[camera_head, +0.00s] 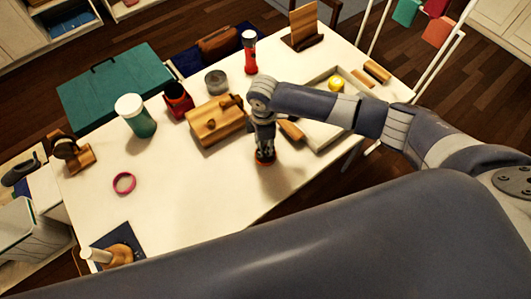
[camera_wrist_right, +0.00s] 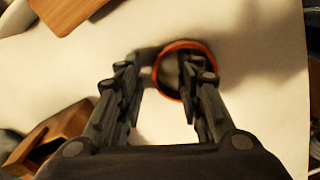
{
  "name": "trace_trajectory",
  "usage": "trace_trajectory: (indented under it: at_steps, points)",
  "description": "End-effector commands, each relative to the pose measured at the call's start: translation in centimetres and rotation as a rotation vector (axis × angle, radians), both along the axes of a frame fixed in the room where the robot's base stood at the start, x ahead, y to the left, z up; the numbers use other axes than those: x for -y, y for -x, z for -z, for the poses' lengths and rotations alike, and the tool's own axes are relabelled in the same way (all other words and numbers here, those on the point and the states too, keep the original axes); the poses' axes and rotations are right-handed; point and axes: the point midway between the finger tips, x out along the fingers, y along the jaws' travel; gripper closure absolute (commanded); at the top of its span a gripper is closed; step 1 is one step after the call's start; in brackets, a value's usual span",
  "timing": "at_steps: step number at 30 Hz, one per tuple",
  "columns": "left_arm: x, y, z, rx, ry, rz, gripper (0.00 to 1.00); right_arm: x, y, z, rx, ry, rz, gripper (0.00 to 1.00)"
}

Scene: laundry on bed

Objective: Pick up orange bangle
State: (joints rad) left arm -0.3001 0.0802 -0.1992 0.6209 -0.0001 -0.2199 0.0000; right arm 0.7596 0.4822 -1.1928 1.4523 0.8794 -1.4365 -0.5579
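The orange bangle (camera_wrist_right: 184,44) lies on the white table in the right wrist view. In the head view only a bit of its orange rim (camera_head: 264,162) shows below my right gripper (camera_head: 264,152), which points down over it. In the right wrist view my right gripper (camera_wrist_right: 163,72) is open. Its right finger appears over the bangle's opening and its left finger is outside, to the left of the rim. I cannot tell whether either finger touches the bangle. My left gripper is not in view.
On the white table (camera_head: 205,185), a wooden block (camera_head: 218,125) stands left of my right gripper and a light tray (camera_head: 318,132) right of it. A pink bangle (camera_head: 116,189) lies farther left. The front middle of the table is clear.

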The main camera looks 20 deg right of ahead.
Motion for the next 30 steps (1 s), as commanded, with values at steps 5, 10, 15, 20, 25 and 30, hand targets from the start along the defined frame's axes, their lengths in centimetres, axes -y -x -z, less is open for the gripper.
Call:
trace_trajectory:
  at_steps: [5,10,15,20,25,30]
  points:
    - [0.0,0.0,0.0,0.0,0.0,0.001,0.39,0.0,0.0,0.0,0.0,0.0,-0.001,0.66]
    - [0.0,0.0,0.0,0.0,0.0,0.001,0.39,0.0,0.0,0.0,-0.001,0.0,0.0,1.0]
    - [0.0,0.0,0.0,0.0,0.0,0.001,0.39,0.0,0.0,0.0,-0.001,0.0,0.0,1.0]
    - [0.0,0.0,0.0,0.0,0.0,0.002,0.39,0.0,0.0,0.0,0.0,0.0,0.0,1.0]
    - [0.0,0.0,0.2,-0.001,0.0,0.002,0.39,0.0,0.0,-0.6,0.0,-0.001,-0.001,1.0]
    - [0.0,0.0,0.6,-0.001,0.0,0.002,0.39,0.0,-0.1,-2.4,0.001,-0.003,-0.001,1.0]
